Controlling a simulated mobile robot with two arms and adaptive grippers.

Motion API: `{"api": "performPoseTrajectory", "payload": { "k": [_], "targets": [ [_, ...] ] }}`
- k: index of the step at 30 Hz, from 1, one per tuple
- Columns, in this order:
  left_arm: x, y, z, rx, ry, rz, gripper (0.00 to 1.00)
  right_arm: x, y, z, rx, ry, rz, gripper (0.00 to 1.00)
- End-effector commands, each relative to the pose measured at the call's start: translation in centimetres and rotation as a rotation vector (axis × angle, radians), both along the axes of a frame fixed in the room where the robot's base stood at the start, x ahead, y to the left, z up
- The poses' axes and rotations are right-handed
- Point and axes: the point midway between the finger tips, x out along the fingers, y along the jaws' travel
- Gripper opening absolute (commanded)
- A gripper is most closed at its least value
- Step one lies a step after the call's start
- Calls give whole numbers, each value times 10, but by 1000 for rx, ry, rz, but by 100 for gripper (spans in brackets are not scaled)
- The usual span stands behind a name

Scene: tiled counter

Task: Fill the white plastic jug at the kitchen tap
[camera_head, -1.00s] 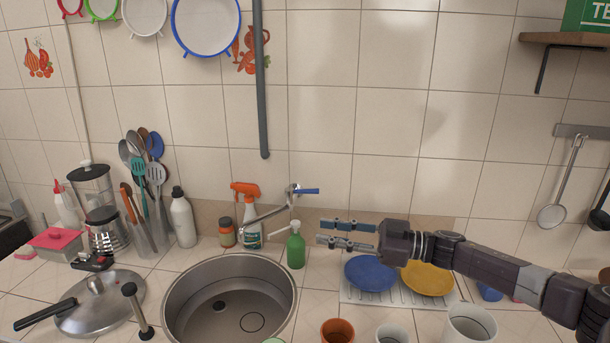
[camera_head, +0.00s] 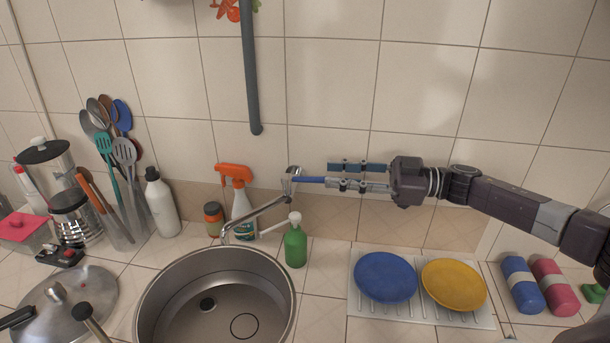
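The kitchen tap (camera_head: 262,209) stands behind the round steel sink (camera_head: 284,277). Its spout tip hangs over the sink's back rim, and I see no water at it. Its blue lever (camera_head: 310,180) points right. My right gripper (camera_head: 329,175) comes in from the right at the lever's height, with a gap between its two fingers. The fingertips are at the lever's free end; I cannot tell whether they touch it. I see no white plastic jug in this view. My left gripper is not in view.
A green soap bottle (camera_head: 295,246) and an orange-topped spray bottle (camera_head: 236,203) stand by the tap. A blue plate (camera_head: 386,277) and a yellow plate (camera_head: 453,285) lie on a white rack (camera_head: 430,315). A white bottle (camera_head: 161,203) and a utensil holder (camera_head: 117,229) stand left.

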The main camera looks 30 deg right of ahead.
Motion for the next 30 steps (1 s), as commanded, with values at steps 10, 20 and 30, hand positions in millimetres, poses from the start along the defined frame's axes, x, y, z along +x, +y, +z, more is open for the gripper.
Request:
{"api": "performPoseTrajectory", "payload": {
  "k": [10, 20, 30],
  "targets": [
    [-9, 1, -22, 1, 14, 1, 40, -1, 0, -21, 0, 0, 3, 27],
    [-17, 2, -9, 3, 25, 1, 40, 14, 22, -17, 4, -3, 6, 27],
    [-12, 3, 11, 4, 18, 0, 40, 42, 59, -19, 2, 0, 3, 27]
  ]
}}
